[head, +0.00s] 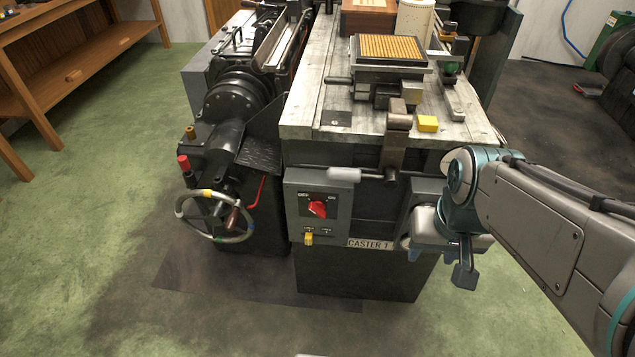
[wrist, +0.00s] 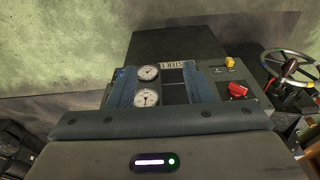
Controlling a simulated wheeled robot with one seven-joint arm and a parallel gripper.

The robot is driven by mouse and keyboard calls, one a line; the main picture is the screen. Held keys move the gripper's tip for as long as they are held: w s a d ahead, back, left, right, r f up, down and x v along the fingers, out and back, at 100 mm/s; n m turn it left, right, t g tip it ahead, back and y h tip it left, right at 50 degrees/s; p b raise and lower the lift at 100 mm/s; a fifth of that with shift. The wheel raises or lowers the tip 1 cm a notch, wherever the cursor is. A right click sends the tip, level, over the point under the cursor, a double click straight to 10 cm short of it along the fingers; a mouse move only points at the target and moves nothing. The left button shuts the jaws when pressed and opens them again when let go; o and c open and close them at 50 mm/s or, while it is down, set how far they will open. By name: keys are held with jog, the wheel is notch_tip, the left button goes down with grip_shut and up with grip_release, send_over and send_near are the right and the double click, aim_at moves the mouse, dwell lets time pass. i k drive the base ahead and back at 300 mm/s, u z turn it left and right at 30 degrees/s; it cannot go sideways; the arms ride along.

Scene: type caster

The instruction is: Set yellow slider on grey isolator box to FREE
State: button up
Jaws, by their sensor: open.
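The grey isolator box (head: 341,218) is on the front of the caster bench, left of my gripper in the head view. The small yellow slider (head: 308,239) is low on its face, below the left of two small labels too blurred to read. In the wrist view the slider (wrist: 230,63) shows at upper right, outside my fingers.
A red rotary switch (head: 317,208) sits above the slider. A CASTER 1 plate (head: 368,244) is right of it. A lever with a pale grip (head: 344,174) projects above the box. A handwheel (head: 207,216) stands at left. Two gauges (wrist: 147,85) show between my fingers. Floor in front is clear.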

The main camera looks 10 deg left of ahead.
aim_at(308, 239)
jog(key=k, duration=0.5)
jog(key=z, duration=0.9)
jog(key=i, duration=0.7)
jog(key=u, duration=1.55)
